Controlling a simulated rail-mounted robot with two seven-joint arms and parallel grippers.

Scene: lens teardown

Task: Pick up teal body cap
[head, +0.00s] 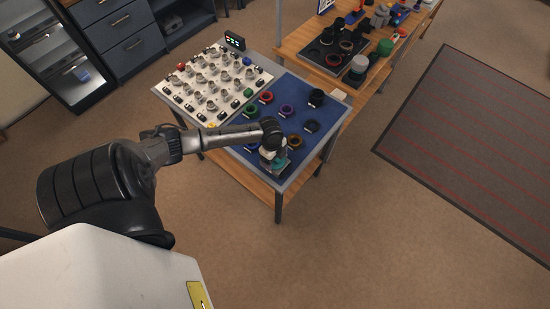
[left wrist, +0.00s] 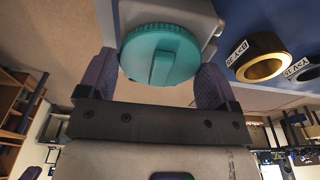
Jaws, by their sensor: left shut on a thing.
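The teal body cap (left wrist: 160,54) is a round, ridged disc with a raised bar across its face. It shows large in the left wrist view between the two purple-grey fingers of my left gripper (left wrist: 160,80), which is shut on it. In the head view my left gripper (head: 272,158) is at the near part of the blue mat, and a bit of the teal cap (head: 281,163) shows beside it. A grey block-like thing lies behind the cap in the wrist view; I cannot tell whether they touch. My right gripper is not in view.
The blue mat (head: 270,122) holds several coloured rings, including a gold ring (left wrist: 262,62) close to the gripper. A white tray (head: 208,100) with several small metal parts lies to the left. A wooden table with dark trays (head: 325,57) stands behind.

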